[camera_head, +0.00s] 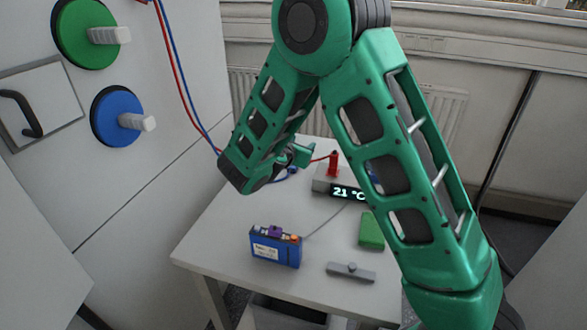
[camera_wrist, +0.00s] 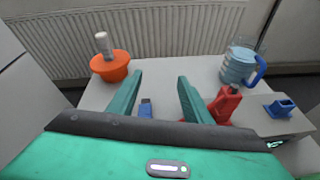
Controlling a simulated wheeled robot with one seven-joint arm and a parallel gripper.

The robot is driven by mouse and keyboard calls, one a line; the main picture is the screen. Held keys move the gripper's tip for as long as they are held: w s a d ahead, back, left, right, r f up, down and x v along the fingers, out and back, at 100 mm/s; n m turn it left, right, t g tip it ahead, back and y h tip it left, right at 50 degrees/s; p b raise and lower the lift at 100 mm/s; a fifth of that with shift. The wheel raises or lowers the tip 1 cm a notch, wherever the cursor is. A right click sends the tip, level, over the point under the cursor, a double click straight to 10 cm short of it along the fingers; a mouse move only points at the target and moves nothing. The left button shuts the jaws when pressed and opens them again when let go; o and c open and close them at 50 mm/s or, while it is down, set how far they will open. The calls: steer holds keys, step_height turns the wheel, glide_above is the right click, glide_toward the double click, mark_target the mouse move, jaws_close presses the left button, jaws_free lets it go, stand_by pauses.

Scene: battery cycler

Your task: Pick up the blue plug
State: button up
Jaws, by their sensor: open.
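A blue plug (camera_wrist: 145,108) shows between the two green fingers of my open gripper (camera_wrist: 160,78) in the wrist view. It is nearer the left finger, and its lower part is hidden by my gripper body. In the head view my gripper (camera_head: 300,155) is over the far left part of the table, with the blue plug (camera_head: 287,173) just below it, partly covered by my arm. A gap to each finger shows in the wrist view; I cannot tell the height difference.
A red plug (camera_wrist: 225,103) stands close to the right finger. A grey display box (camera_head: 322,184) reads 21 °C; a blue socket-like piece (camera_wrist: 280,107) sits on it. An orange bowl (camera_wrist: 110,70) and water jug (camera_wrist: 238,68) stand beyond. A blue battery (camera_head: 276,250) is nearer the front.

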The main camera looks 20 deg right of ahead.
mark_target(291, 168)
steer(key=s+a+f+n, duration=0.1)
steer(key=a+f, duration=0.1)
steer(key=s+a+f, duration=0.1)
steer(key=s+a, duration=0.1)
steer(key=a, duration=0.1)
steer(key=s+a+f+n+y, duration=0.1)
steer(key=a+f, duration=0.1)
steer(key=shift+s+a+f+n, duration=0.2)
steer(key=shift+s+f+n, duration=0.05)
steer(key=shift+f+n, duration=0.1)
steer(key=shift+f, duration=0.2)
steer(key=x, duration=0.5)
steer(key=shift+w+d+f, duration=0.15)
steer(key=shift+d, duration=0.05)
steer(key=x, duration=0.2)
steer(key=f+x, duration=0.1)
steer(key=x, duration=0.2)
steer(key=shift+s, duration=0.25)
steer(key=shift+a, duration=0.1)
jaws_close()
step_height(291, 168, up, 10)
